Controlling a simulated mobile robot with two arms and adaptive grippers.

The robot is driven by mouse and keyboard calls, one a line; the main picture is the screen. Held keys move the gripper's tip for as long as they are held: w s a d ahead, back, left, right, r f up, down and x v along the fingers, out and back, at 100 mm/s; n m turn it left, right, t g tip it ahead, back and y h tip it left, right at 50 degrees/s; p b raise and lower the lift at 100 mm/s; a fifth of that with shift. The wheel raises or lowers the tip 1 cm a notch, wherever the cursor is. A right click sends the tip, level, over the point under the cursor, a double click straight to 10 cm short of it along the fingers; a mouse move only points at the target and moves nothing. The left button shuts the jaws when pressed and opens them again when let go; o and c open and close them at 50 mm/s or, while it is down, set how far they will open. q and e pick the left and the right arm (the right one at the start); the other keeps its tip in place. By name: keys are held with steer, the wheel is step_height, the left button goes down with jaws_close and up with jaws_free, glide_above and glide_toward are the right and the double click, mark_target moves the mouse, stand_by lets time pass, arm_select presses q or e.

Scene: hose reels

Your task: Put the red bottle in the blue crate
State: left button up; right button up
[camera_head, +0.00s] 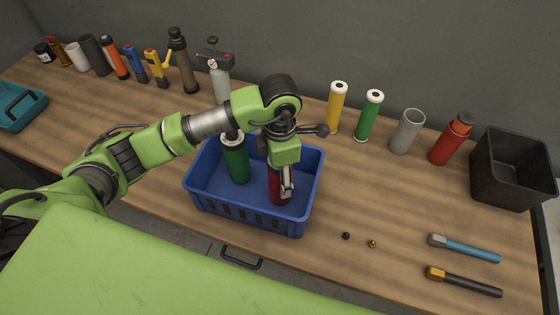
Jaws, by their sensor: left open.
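The blue crate (255,216) stands near the front edge of the wooden workbench. A red bottle or cylinder (275,196) stands inside it on the right, its upper part hidden behind my left gripper. My left gripper (287,187) is open and points down into the crate, right at this red object; whether it touches it I cannot tell. A green cylinder (236,162) with a dark top also stands in the crate, on the left. Another red bottle (450,139) with a dark band near its top stands on the bench at the right. My right gripper is not in view.
A black bin (512,172) stands at the right end. Yellow (337,108), green (368,117) and grey (406,132) cylinders line the back. Two hammer-like tools (466,249) (465,281) lie front right. Several bottles and tools stand back left. The bench right of the crate is mostly clear.

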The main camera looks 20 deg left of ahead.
arm_select(q)
step_height(320, 180, up, 11)
steer(key=b, duration=0.3)
steer(key=shift+r+b, duration=0.3)
steer(key=shift+r, duration=0.25)
